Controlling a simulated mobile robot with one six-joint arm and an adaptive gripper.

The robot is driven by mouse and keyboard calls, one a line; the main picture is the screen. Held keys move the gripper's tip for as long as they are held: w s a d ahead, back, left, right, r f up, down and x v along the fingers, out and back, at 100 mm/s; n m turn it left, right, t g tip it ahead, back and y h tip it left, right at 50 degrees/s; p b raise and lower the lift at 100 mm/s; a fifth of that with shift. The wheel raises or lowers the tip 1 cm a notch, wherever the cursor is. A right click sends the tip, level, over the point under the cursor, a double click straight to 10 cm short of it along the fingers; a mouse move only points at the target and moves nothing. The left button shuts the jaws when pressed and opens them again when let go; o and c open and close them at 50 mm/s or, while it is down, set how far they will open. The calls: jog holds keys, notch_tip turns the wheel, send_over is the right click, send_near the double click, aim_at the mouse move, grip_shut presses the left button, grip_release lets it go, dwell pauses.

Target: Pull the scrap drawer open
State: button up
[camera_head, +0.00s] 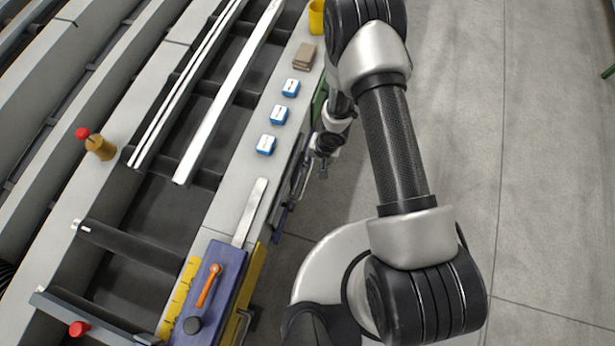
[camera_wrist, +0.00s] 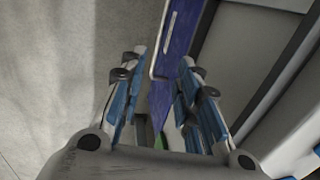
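The scrap drawer shows in the wrist view as a blue-purple front (camera_wrist: 187,38) with a thin pale bar handle (camera_wrist: 168,42). My gripper (camera_wrist: 161,64) is open, and its two blue-padded fingers stand on either side of the handle's near end. I cannot tell whether they touch it. In the head view my gripper (camera_head: 287,198) is at the table's right side, low beside the edge. A small purple part of the drawer (camera_head: 279,219) shows below it; the handle is hidden there.
Several blue-and-white boxes (camera_head: 278,115), a brown block (camera_head: 304,56) and a yellow cup (camera_head: 316,18) stand along the table edge (camera_head: 235,180). A purple block with an orange lever (camera_head: 210,285) is at the near end. Bare floor (camera_head: 550,180) lies to the right.

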aim_at(306, 178)
jog(key=f+b, duration=0.1)
jog(key=f, duration=0.3)
jog(key=a+f+b, duration=0.1)
jog(key=f+b, duration=0.1)
jog(key=f, duration=0.2)
jog(key=a+f+b, duration=0.1)
jog(key=f+b, duration=0.1)
jog(key=f, duration=0.3)
jog(key=shift+w+a+f, duration=0.1)
jog(key=shift+w+a, duration=0.1)
jog(key=shift+w, duration=0.2)
grip_shut()
